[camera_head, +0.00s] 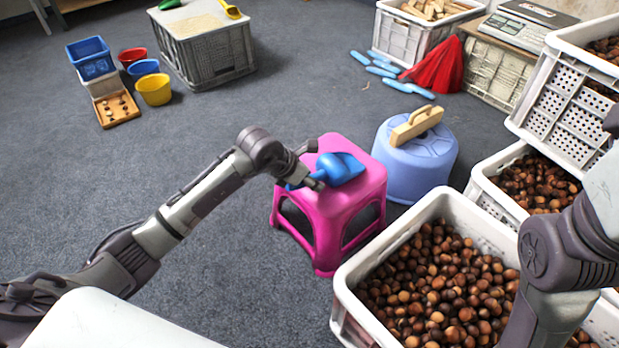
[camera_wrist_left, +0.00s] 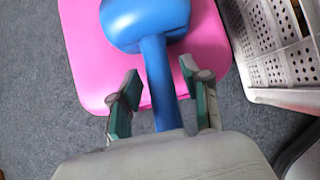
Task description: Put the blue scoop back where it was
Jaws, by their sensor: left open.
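The blue scoop (camera_head: 341,168) lies on top of the pink stool (camera_head: 334,205), its handle pointing left toward my left gripper. My left gripper (camera_head: 317,166) is at the stool's left edge, at the handle. In the left wrist view, the scoop (camera_wrist_left: 148,22) sits on the pink stool (camera_wrist_left: 85,45), and its handle runs between the two open green-padded fingers of my left gripper (camera_wrist_left: 162,98). A gap shows between the fingers and the handle. My right arm shows at the lower right, but its gripper is not seen.
A white crate of chestnuts (camera_head: 345,290) stands right of the pink stool. More crates line the right side. Colored buckets (camera_head: 154,89) stand far left. Carpet left of the stool is clear.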

